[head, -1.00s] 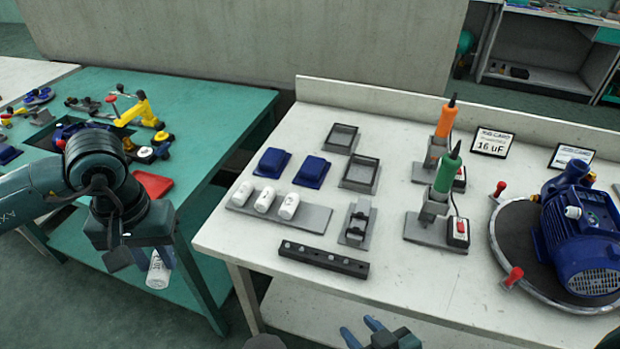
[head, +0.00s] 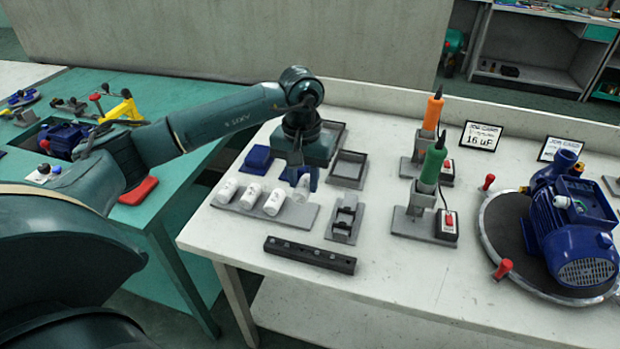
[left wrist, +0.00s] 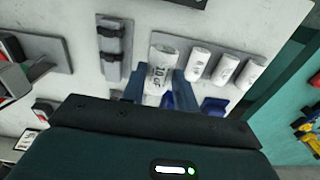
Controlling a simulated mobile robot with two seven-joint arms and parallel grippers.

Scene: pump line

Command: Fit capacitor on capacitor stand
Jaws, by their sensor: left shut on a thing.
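My left gripper (head: 301,168) is shut on a white cylindrical capacitor (head: 302,188), above the right end of a grey plate (head: 303,217). In the left wrist view the capacitor (left wrist: 160,66) sits between the blue fingers of the gripper (left wrist: 160,88); its label looks like 10 or 16 uF. Whether it touches the plate is unclear. Three more white capacitors (head: 251,196) lie in a row on the plate. A small grey stand with dark clips (head: 345,221) is just right of the plate and holds nothing. I cannot tell which is the capacitor stand. My right gripper is out of view.
A dark bar (head: 309,256) lies near the table's front edge. Grey trays (head: 347,168) and blue boxes (head: 257,158) are behind the plate. The green screwdriver (head: 433,163), orange screwdriver (head: 433,110) and blue pump (head: 573,232) stand right. A job card (head: 481,137) reads 16 uF.

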